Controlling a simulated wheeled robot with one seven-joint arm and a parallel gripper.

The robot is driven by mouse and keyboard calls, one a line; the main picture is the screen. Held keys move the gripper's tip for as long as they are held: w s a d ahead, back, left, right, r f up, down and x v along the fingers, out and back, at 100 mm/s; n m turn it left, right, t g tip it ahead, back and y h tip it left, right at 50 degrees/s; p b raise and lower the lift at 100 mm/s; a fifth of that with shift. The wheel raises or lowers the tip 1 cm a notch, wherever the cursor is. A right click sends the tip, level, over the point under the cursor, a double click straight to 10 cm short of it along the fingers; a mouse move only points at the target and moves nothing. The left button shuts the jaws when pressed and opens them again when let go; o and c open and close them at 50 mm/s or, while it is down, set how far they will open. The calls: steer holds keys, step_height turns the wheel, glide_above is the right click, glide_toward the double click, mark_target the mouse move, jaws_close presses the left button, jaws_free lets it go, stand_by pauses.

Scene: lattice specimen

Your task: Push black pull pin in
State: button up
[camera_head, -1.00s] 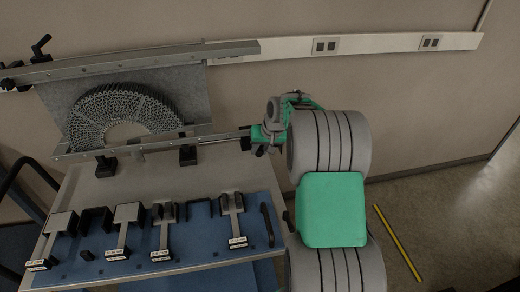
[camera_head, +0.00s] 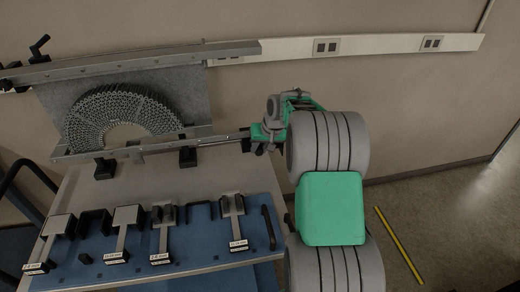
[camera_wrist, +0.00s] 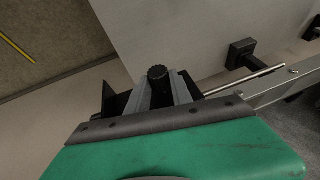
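The black pull pin (camera_wrist: 158,76) shows in the wrist view as a dark ridged round knob between the two fingertips. My gripper (camera_wrist: 160,86) has its grey fingers on either side of the knob, and the knob fills the gap between them. A thin metal rod (camera_wrist: 245,80) runs rightward from behind my gripper beside a metal rail. In the head view my gripper (camera_head: 255,137) is at the right end of the lower rail (camera_head: 125,151); the knob is too small to make out there.
A grey lattice arch (camera_head: 122,108) stands between the upper rail (camera_head: 135,63) and the lower rail. A blue mat (camera_head: 195,235) with several labelled fixtures lies in front. Open floor lies to the right, with a yellow strip (camera_head: 398,245) on it.

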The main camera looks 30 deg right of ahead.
steer(key=o, duration=0.5)
steer(key=shift+w, duration=0.1)
steer(key=shift+c, duration=0.2)
steer(key=b+v, duration=0.1)
steer(key=v, duration=0.7)
steer(key=shift+b, duration=0.3)
